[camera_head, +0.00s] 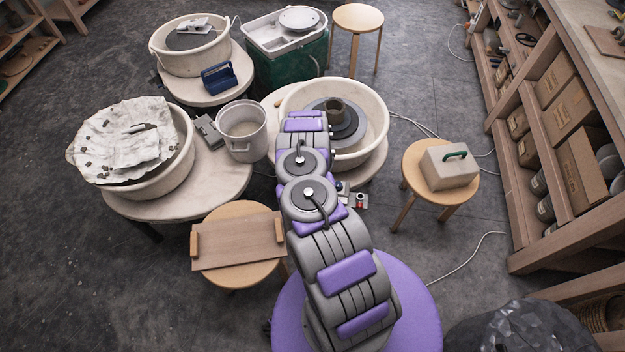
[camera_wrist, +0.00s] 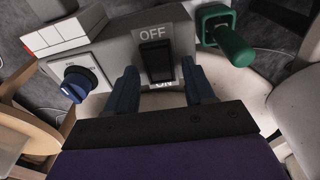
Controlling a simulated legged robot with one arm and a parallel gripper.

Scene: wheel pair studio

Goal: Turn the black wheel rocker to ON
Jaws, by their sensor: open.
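In the wrist view a black rocker (camera_wrist: 157,62) sits upright in a grey control panel (camera_wrist: 118,52). A white OFF label (camera_wrist: 152,34) is above it, and an ON label (camera_wrist: 163,84) below it is partly hidden. I cannot tell which end of the rocker is pressed in. My gripper (camera_wrist: 162,74) is open and empty. Its two dark blue fingers stand left and right of the rocker's lower half; whether they touch the panel is unclear. In the head view my arm hides the gripper and rocker; a wheel (camera_head: 380,105) stands behind it.
In the wrist view a blue knob (camera_wrist: 78,84) is left of the rocker and a green-handled lever (camera_wrist: 222,38) is close on the right. In the head view stools with a board (camera_head: 235,245) and a grey box (camera_head: 449,168) flank my arm.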

